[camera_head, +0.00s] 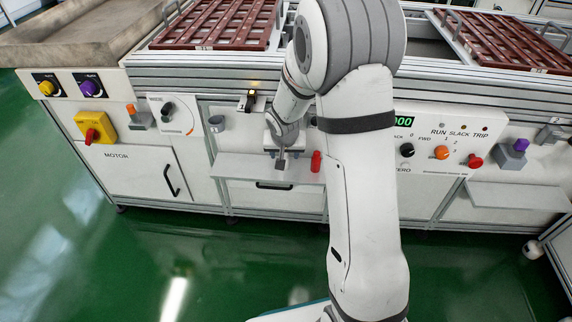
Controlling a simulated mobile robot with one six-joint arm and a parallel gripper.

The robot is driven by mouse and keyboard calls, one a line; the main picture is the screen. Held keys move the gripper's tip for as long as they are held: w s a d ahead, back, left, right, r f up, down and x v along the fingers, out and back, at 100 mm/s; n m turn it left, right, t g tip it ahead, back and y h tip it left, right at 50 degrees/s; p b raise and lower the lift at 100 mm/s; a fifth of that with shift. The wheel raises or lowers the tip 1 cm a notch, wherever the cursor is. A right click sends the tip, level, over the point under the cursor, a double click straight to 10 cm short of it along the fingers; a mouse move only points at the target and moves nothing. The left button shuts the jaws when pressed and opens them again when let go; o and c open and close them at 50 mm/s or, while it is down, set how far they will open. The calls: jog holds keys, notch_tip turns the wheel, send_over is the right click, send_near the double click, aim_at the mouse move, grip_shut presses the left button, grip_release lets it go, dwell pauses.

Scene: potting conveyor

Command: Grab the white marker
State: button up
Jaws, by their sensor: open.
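I cannot make out a white marker in this view; it may be hidden by my arm or gripper, or blend with the white shelf. My gripper (281,163) hangs over the small white shelf (235,166) on the front of the conveyor cabinet. It is open, and its jaws are small and partly hidden by its own body, so what lies between or under them is unclear. A red upright cylinder (316,162) stands on the shelf just right of my gripper, apart from it.
A grey cup-like holder (216,123) and a black-and-yellow item (249,101) are on the panel left of my arm. A yellow switch box with a red knob (94,128) is further left. A control panel (438,149) is at right. Green floor in front is clear.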

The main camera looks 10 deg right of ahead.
jog(key=shift+w+f, duration=0.1)
jog(key=shift+f, duration=0.1)
jog(key=c, duration=1.1)
jog(key=shift+o, duration=0.2)
